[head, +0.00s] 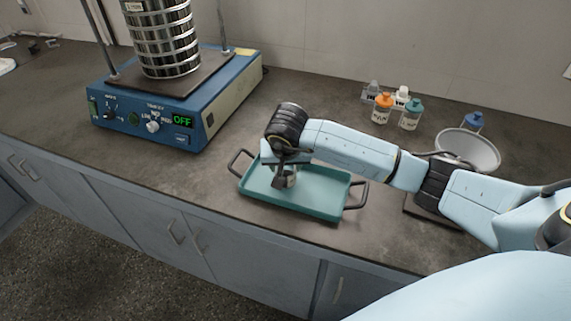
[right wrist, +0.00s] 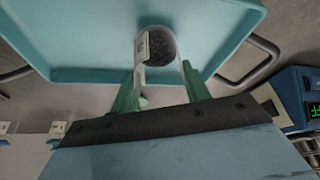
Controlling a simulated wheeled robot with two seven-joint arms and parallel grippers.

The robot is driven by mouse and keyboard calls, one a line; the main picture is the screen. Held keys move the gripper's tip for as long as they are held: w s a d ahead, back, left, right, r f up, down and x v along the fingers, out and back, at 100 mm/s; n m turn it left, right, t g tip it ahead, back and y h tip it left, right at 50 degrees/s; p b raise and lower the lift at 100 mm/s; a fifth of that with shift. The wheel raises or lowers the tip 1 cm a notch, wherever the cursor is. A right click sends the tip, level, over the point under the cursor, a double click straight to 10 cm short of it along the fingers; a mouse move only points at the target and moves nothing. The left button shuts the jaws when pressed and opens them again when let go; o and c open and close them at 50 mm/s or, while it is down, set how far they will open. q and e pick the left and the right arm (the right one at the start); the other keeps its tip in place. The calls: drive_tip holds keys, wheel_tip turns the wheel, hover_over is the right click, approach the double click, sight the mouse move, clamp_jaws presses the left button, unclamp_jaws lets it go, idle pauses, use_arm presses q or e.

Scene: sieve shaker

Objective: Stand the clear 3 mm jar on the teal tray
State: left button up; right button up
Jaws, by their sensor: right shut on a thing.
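The teal tray (head: 325,208) with two dark handles lies on the counter, and its floor and rim also fill the top of the right wrist view (right wrist: 90,72). My right gripper (head: 285,181) is over the left part of the tray. In the right wrist view, its green fingers (right wrist: 163,82) are shut on a clear jar (right wrist: 158,46) with a pale label and dark grains inside. The label cannot be read. The jar shows in the head view (head: 292,174) only in part, behind the fingers. I cannot tell whether its base touches the tray. My left gripper is not in view.
The blue sieve shaker (head: 150,125), its display reading OFF, stands left of the tray with a stack of sieves (head: 163,40). Jars with orange (head: 384,101) and teal (head: 412,105) caps and a pale bowl (head: 478,155) stand at the back right. The tray's right half is bare.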

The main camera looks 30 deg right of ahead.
drive_tip(key=o, duration=1.1)
drive_tip(key=shift+r, duration=0.3)
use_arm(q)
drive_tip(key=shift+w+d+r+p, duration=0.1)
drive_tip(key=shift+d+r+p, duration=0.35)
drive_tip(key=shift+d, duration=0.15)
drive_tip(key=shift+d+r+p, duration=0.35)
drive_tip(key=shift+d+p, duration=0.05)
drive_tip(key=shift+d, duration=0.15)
use_arm(e)
drive_tip(key=v, duration=1.1)
drive_tip(key=shift+s+a+r, duration=0.1)
drive_tip(key=shift+s+r, duration=0.1)
drive_tip(key=shift+r, duration=0.1)
